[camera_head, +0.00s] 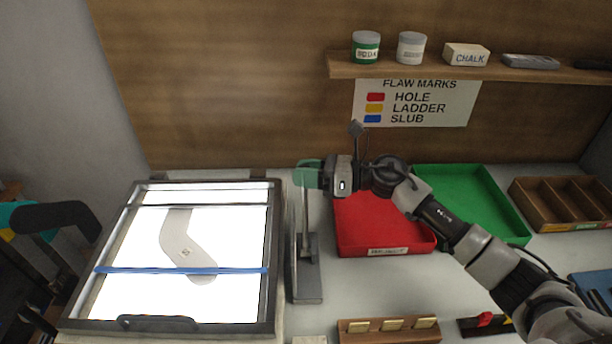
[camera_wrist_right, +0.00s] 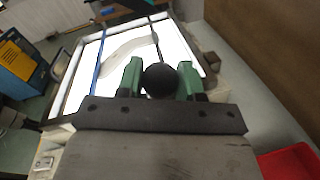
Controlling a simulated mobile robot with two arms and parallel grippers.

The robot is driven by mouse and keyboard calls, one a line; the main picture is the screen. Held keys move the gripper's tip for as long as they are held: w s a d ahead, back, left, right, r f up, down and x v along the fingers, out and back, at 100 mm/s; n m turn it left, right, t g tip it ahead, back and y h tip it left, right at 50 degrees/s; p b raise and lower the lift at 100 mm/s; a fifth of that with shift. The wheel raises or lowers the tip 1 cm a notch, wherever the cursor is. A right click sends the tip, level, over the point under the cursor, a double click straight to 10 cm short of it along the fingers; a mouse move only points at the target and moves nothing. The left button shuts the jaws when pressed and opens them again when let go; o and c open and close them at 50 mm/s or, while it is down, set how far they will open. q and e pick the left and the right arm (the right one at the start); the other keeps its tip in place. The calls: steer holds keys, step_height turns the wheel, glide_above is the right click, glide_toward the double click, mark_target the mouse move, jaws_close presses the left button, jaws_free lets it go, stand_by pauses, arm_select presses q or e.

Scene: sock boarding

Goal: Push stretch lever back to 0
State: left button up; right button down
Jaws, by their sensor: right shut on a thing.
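My right gripper (camera_head: 308,173) is shut on the black ball knob (camera_wrist_right: 160,80) of the stretch lever (camera_head: 306,215). In the right wrist view the knob sits between the two green fingertips of the right gripper (camera_wrist_right: 160,82). The lever stands nearly upright on a grey base (camera_head: 307,288), just right of the light box (camera_head: 273,300). I cannot read any scale or 0 mark at the lever. A grey sock board shape (camera_head: 187,250) lies on the lit panel, with a blue bar (camera_head: 130,270) across it. My left gripper is not in view.
A red tray (camera_head: 385,249) stands close right of the lever, with a green tray (camera_head: 470,190) and a wooden divided box (camera_head: 560,205) beyond. A wooden block with brass-coloured plates (camera_head: 355,335) is in front. A shelf (camera_head: 400,71) runs above.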

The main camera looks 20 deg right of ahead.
steer(key=c, duration=0.7)
jaws_free()
steer(key=shift+w+d+f, duration=0.1)
steer(key=shift+w, duration=0.05)
steer(key=b+v, duration=0.3)
steer(key=v, duration=0.7)
steer(key=shift+s+d, duration=0.2)
steer(key=shift+d, duration=0.1)
